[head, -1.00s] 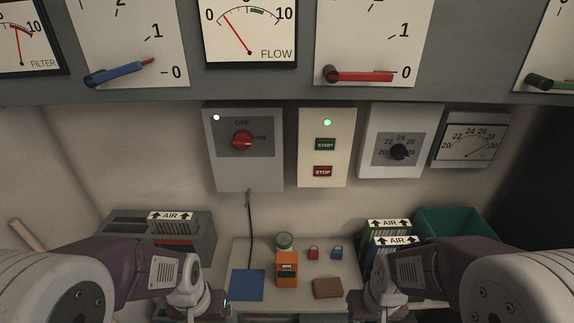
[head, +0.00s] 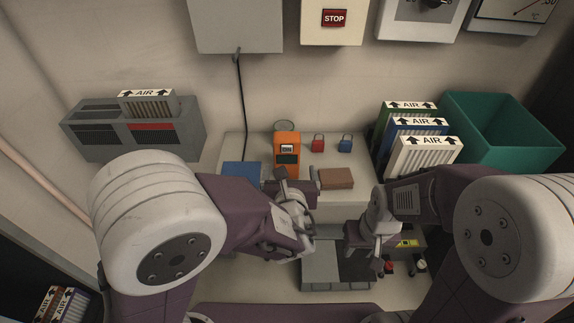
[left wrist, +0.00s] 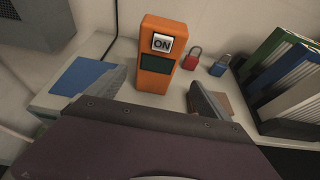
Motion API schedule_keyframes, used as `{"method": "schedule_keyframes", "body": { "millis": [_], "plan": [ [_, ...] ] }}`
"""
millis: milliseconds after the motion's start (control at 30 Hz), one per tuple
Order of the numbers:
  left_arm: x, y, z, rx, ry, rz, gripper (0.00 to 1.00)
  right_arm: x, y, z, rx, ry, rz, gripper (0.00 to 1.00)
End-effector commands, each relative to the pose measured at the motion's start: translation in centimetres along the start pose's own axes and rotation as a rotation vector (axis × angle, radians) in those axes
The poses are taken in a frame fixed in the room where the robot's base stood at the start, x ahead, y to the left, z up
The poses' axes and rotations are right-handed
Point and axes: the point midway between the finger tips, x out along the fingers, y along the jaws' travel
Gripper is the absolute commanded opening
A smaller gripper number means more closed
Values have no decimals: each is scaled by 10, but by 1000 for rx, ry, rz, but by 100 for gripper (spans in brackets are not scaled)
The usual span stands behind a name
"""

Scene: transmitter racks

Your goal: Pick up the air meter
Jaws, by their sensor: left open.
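The air meter looks to be the orange upright device (head: 287,150) with an "ON" label and a dark display, standing on the raised pale shelf. It also shows in the left wrist view (left wrist: 157,58). My left gripper (head: 290,183) is open and empty just in front of it. In the left wrist view its two fingers (left wrist: 158,85) are spread to either side of the meter's lower part, and they look short of it. My right gripper (head: 375,240) hangs to the right, away from the meter; its fingers are not clear.
A blue mat (head: 240,170) lies left of the meter. A brown block (head: 336,179), a red padlock (head: 318,145) and a blue padlock (head: 345,145) are to the right. Filters (head: 425,158) and a green bin (head: 500,130) stand further right. A cable (head: 242,100) hangs behind.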

Motion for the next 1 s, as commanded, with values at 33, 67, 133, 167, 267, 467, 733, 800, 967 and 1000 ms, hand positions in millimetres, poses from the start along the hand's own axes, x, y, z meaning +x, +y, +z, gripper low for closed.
{"method": "schedule_keyframes", "body": {
  "millis": [33,67,133,167,267,467,733,800,967,1000],
  "plan": [
    [5,1,0,-2,1,5,91,0,0,0,0,0,0,36],
    [10,2,0,-2,1,5,91,1,0,0,0,1,0,36],
    [22,3,-1,-3,3,7,91,3,0,0,0,0,0,36],
    [27,3,0,-4,3,7,91,4,0,0,0,0,0,36],
    [36,3,0,-5,3,6,91,4,0,0,0,0,0,36],
    [50,6,-1,-6,5,8,91,6,0,1,0,0,0,36],
    [89,8,1,-7,3,6,91,10,0,1,0,0,0,36],
    [90,8,1,-6,2,4,91,9,0,1,0,0,0,36],
    [90,8,1,-6,3,4,85,9,0,1,0,0,0,36],
    [90,8,1,-6,3,4,74,9,0,1,0,0,0,36]
  ]
}}
